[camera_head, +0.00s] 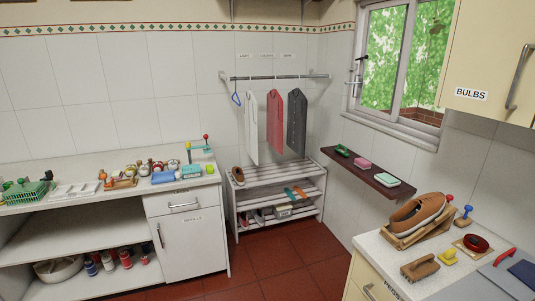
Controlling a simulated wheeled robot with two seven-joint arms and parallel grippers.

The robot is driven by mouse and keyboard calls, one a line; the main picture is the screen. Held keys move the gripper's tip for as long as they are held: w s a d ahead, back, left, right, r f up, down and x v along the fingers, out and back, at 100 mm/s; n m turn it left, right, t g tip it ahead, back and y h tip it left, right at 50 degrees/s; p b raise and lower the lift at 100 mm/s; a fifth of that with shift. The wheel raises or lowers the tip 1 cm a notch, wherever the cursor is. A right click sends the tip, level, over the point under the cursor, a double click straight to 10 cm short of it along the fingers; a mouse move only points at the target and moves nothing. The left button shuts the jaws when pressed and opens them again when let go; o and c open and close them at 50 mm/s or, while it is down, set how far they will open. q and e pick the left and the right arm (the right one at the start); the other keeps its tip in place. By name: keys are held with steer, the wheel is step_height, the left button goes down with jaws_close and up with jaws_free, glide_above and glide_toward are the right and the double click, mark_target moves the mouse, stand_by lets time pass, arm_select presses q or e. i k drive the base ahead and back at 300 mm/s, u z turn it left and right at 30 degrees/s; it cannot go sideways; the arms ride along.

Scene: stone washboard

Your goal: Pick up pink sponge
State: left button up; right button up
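A small pink block (362,163), which looks like the pink sponge, lies on the dark wall shelf (370,177) under the window. It sits between a green brush (342,151) and a pale green block (387,180), with small gaps on both sides. Nothing covers it. Neither of my grippers is in view.
A right counter (405,285) carries a brown shoe on a stand (418,217), a brush (419,268) and a yellow block (448,257). A left counter (30,210) holds many small items. A shoe rack (275,176) stands in the corner. The red tiled floor (285,265) between is clear.

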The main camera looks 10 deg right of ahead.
mark_target(362, 163)
steer(key=z, duration=0.05)
steer(key=i, duration=3.6)
steer(key=z, duration=3.2)
